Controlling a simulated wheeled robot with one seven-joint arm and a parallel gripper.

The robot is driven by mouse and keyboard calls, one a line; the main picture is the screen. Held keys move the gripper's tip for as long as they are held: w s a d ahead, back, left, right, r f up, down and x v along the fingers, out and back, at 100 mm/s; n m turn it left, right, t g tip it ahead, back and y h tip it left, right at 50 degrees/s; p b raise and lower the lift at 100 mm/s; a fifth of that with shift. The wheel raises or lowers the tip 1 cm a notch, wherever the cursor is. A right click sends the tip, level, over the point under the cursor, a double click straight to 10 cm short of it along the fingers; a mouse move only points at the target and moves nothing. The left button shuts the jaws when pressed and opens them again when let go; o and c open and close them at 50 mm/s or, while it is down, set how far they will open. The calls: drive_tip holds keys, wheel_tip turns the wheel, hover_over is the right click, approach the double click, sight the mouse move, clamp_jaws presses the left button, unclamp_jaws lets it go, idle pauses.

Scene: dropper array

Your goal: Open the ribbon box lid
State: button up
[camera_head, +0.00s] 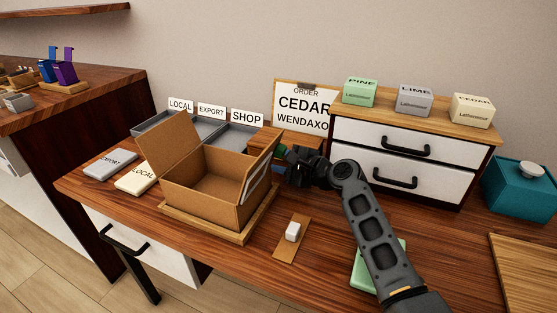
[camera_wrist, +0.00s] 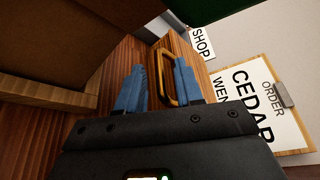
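A wooden box (camera_head: 307,141), which I take to be the ribbon box, stands on the table behind the cardboard box and below the order sign. It is partly hidden by my arm and the cardboard box, and its lid looks shut. In the wrist view, a brass loop handle (camera_wrist: 164,62) stands on a wooden surface (camera_wrist: 194,62). My gripper (camera_wrist: 160,80) has its two blue fingers apart, with the handle between them and nearer the right finger. I cannot tell whether that finger touches it. In the head view, my gripper (camera_head: 284,160) is at the wooden box's front.
An open cardboard box (camera_head: 205,201) on a wooden board stands close left of my gripper. The order sign (camera_head: 303,106) is behind. A drawer unit (camera_head: 405,157) stands right, with several labelled blocks on top. A small white item (camera_head: 293,232) lies in front.

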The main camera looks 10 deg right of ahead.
drive_tip(key=shift+c, duration=0.5)
clamp_jaws()
drive_tip(key=shift+f, duration=0.1)
wheel_tip(320, 180, up, 3)
drive_tip(key=m+p, duration=0.1)
drive_tip(key=p, duration=0.4)
drive_tip(key=shift+w+d+r+g+p, duration=0.1)
drive_tip(key=shift+w+r+g+p, duration=0.1)
drive_tip(key=shift+g+p, duration=0.15)
drive_tip(key=r+p, duration=0.1)
drive_tip(key=r+m+p, duration=0.1)
drive_tip(key=shift+w+d+g+p, duration=0.15)
drive_tip(key=shift+w+g+p, duration=0.05)
drive_tip(key=shift+g+p, duration=0.2)
drive_tip(key=shift+w+d+r+p, duration=0.3)
drive_tip(key=shift+w+r+p, duration=0.1)
drive_tip(key=shift+r, duration=0.3)
drive_tip(key=shift+w+d+r+p, duration=0.25)
drive_tip(key=shift+w+r+p, duration=0.1)
drive_tip(key=shift+r, duration=0.3)
